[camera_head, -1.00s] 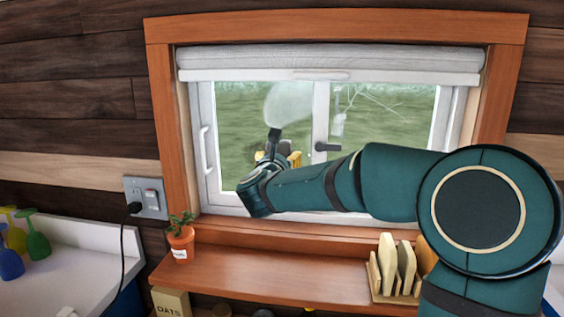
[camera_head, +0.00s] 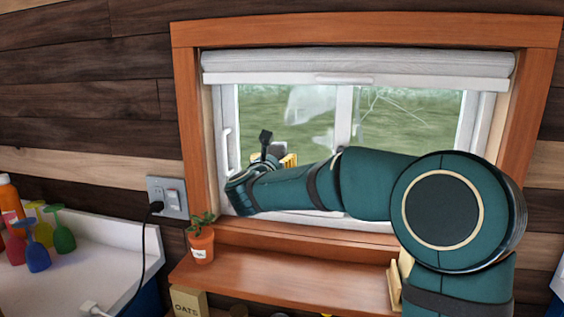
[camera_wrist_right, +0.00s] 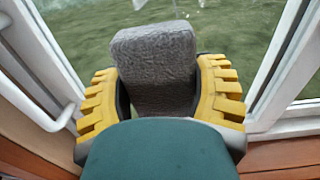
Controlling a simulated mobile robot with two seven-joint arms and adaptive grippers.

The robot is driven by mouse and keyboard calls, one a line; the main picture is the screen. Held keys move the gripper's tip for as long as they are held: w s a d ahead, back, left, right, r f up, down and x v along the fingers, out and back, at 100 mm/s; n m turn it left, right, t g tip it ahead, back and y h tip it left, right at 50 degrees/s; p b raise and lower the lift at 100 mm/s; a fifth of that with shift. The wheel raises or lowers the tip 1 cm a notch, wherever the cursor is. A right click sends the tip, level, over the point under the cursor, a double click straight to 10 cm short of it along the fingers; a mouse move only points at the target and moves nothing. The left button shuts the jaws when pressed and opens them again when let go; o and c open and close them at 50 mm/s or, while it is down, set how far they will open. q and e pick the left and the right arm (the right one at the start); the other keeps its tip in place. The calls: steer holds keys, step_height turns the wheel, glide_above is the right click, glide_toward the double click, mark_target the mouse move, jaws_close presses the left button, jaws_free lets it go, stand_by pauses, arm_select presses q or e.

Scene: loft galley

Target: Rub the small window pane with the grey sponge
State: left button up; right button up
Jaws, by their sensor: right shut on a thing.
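The left window pane (camera_head: 262,115) has a pale whitish smear (camera_head: 310,105) on its upper right part. My right arm reaches across the window from the right. My right gripper (camera_head: 280,158), with yellow fingers, is low in front of the left pane. In the right wrist view the gripper (camera_wrist_right: 160,100) is shut on the grey sponge (camera_wrist_right: 155,60), which sticks up between its fingers with the glass beyond. The sponge is mostly hidden in the head view. I cannot tell whether it touches the glass. My left gripper is out of view.
The right pane (camera_head: 415,125) carries thin white lines. A potted plant (camera_head: 201,243) stands on the wooden sill shelf (camera_head: 280,275), below the gripper. A wall socket (camera_head: 168,197) is left of the frame. Coloured bottles (camera_head: 62,236) stand on the white counter.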

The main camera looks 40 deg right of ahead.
mark_target(290, 149)
steer(key=shift+w+a+r, duration=0.3)
steer(key=shift+w+r, duration=0.1)
steer(key=shift+r, duration=0.2)
steer(key=shift+w+a+r, duration=0.25)
steer(key=shift+w+r, duration=0.1)
steer(key=shift+r, duration=0.2)
steer(key=shift+s+d+r, duration=0.1)
steer(key=shift+s+d, duration=0.5)
steer(key=shift+s, duration=0.05)
steer(key=shift+s+d, duration=1.15)
steer(key=shift+s, duration=0.3)
steer(key=shift+s+d, duration=1.15)
steer(key=shift+s, duration=0.25)
steer(key=shift+w, duration=0.1)
steer(key=shift+w+a, duration=1.2)
steer(key=shift+w, duration=0.25)
